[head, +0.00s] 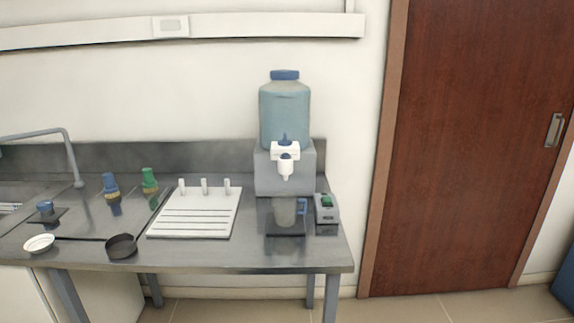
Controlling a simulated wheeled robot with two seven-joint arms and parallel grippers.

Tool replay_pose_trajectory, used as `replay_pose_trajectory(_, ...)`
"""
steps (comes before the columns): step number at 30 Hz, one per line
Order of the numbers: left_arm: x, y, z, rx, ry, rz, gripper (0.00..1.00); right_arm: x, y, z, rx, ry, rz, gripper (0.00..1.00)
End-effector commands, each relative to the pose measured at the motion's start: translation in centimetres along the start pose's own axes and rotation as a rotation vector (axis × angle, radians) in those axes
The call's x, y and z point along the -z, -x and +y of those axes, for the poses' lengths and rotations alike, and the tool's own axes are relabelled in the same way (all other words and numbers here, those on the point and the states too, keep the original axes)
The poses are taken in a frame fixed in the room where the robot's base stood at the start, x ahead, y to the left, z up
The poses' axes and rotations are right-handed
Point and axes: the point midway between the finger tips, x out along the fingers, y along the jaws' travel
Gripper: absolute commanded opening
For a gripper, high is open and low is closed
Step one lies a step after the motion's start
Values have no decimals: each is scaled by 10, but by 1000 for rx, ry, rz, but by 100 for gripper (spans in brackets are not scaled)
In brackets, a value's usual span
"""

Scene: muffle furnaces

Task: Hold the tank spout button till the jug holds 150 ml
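The water tank (284,112), a bluish translucent vessel with a blue cap, stands on a grey block (264,178) at the right end of the steel bench. Its white spout (286,168) points down at the front, with a blue button (284,140) on top. A clear jug (284,213) with a blue handle stands upright below the spout on a dark square plate (285,232). Its liquid level is too small to read. Neither of my grippers shows in the head view.
Right of the jug is a small grey box with a green top (326,207). Left are a white rack (195,219) with pegs, a black pan (121,246), a white dish (39,243), blue and green brushes (150,180), and a tap (72,160). A brown door (480,150) stands right.

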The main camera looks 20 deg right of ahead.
Motion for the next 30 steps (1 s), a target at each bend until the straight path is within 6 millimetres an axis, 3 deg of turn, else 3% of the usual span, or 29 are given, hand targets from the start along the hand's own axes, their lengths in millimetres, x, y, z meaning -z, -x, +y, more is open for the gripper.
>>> replay_pose_trajectory(2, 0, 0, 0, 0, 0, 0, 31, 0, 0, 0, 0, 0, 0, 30)
replay_pose_trajectory(6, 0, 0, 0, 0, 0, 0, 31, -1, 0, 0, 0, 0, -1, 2)
replay_pose_trajectory(7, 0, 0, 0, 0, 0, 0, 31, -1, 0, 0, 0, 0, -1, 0)
replay_pose_trajectory(30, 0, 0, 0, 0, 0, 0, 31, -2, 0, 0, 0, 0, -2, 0)
